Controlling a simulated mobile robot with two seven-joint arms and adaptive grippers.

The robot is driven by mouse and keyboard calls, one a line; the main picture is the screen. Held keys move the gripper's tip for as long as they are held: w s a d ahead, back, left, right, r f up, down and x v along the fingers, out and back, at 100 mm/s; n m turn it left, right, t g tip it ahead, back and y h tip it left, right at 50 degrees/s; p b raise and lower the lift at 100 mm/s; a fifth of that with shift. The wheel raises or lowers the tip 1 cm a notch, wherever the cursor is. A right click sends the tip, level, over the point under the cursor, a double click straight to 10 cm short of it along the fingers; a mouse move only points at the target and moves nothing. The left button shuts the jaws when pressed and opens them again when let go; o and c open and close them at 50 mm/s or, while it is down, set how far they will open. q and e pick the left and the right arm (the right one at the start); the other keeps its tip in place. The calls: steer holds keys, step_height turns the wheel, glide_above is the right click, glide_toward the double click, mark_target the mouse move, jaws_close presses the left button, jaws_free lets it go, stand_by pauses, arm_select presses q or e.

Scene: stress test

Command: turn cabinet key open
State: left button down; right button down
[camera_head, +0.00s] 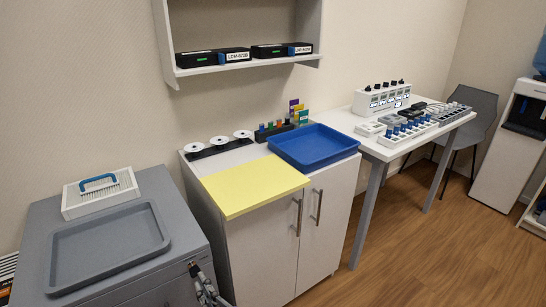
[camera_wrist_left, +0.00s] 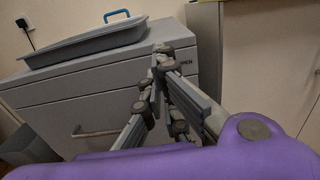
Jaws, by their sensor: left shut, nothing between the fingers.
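The grey cabinet (camera_head: 180,220) stands at the lower left of the head view, and its front with a drawer handle (camera_wrist_left: 95,132) shows in the left wrist view (camera_wrist_left: 90,100). My left gripper (camera_head: 195,268) is at the cabinet's upper right front corner. In the left wrist view its fingertips (camera_wrist_left: 163,58) are together, with nothing visible between them, in front of the upper right of the cabinet front. A partly covered label ending in "PEN" (camera_wrist_left: 185,63) shows just right of the fingertips. I cannot make out the key; the fingers may hide it. My right gripper is not in view.
A grey tray (camera_head: 60,285) and a white box with a blue handle (camera_head: 125,203) sit on the cabinet top. A white cabinet (camera_head: 270,262) with a yellow mat (camera_head: 250,187) and a blue tray (camera_head: 313,145) stands to the right. Open wood floor (camera_head: 430,250) lies further right.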

mark_target(195, 276)
arm_select(q)
steer(key=x, duration=0.5)
steer(key=shift+r, duration=0.1)
steer(key=shift+a+r, duration=0.1)
stand_by(0.3)
steer(key=shift+f+b, duration=0.35)
steer(key=shift+b, duration=0.1)
steer(key=shift+s+f+b, duration=0.1)
steer(key=shift+f+b, duration=0.15)
steer(key=shift+b, duration=0.05)
stand_by(0.5)
steer(key=shift+w+d+f+b, duration=0.1)
steer(key=shift+w+d+b, duration=0.25)
steer(key=shift+b, duration=0.5)
